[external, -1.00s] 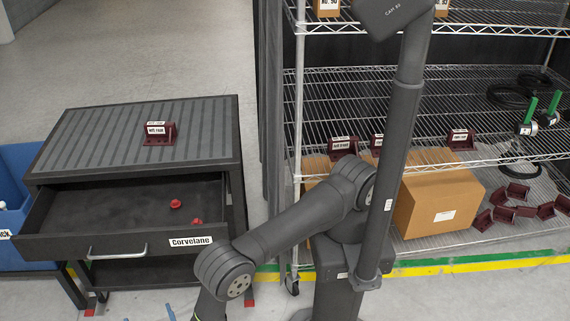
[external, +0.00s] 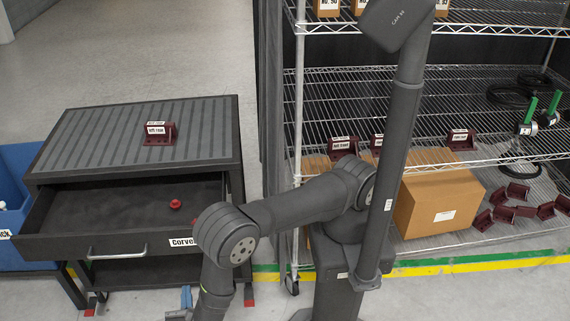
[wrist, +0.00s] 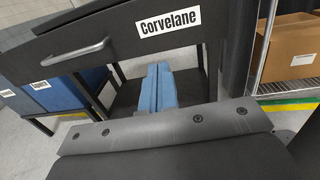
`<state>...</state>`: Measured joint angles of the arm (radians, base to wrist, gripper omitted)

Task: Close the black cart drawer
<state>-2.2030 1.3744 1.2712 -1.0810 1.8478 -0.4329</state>
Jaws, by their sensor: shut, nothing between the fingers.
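The black cart (external: 215,165) stands at the left in the external view. Its drawer (external: 60,245) is pulled open toward the camera, with a silver handle (external: 117,252) and a "Corvelane" label on the front. A red knob-like part (external: 175,204) lies inside; another is mostly hidden by my arm. The drawer front (wrist: 120,45) crosses the top of the wrist view, with the handle (wrist: 75,53) at left. My gripper (wrist: 160,72) has blue fingers, shut and empty, appearing below the drawer front. In the external view my gripper (external: 187,297) is low in front of the cart, partly visible.
A maroon bracket (external: 159,134) sits on the cart top. A blue bin (external: 20,170) stands at the cart's left. A wire shelf rack (external: 298,120) with a cardboard box (external: 435,200) and several maroon brackets is at right. Floor shows before the cart.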

